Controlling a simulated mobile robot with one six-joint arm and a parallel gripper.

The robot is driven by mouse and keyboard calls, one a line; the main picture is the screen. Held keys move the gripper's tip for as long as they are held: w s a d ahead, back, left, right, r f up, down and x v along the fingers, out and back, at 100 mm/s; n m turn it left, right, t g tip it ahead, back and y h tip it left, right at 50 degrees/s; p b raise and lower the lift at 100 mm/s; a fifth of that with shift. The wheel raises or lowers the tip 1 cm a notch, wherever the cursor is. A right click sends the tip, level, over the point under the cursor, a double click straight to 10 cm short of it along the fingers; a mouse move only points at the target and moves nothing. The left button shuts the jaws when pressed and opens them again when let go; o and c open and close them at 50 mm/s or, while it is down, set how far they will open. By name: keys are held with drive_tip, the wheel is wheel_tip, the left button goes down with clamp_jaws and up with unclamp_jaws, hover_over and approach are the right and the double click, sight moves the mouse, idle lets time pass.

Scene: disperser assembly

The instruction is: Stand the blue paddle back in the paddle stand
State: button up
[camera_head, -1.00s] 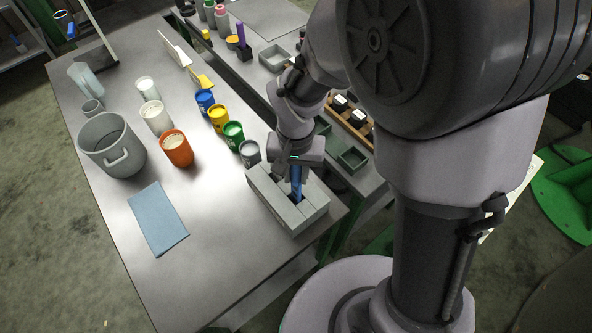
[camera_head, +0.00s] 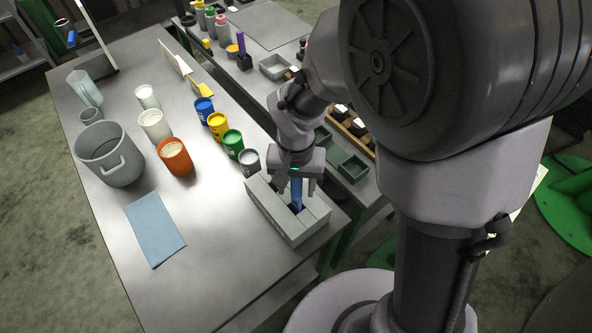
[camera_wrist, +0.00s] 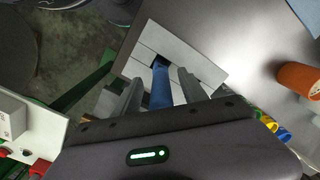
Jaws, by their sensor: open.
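The blue paddle (camera_head: 296,192) stands upright in the slot of the grey paddle stand (camera_head: 309,226) at the near right corner of the table. Its blue handle also shows in the wrist view (camera_wrist: 161,88), running down into the dark slot of the stand (camera_wrist: 196,62). My gripper (camera_head: 297,190) is right above the stand, pointing down. In the wrist view my gripper's two fingers (camera_wrist: 158,90) are spread, one on each side of the handle, with a gap visible. The paddle's lower part is hidden inside the stand.
A grey tin (camera_head: 249,162) and a row of green, yellow and blue tins stand just behind the paddle stand. An orange cup (camera_head: 175,157), a grey bucket (camera_head: 109,155) and a blue cloth (camera_head: 154,228) are to the left. The table's front area is clear.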

wheel_tip(320, 180, up, 17)
drive_tip(key=p, duration=0.5)
drive_tip(key=shift+f, duration=0.2)
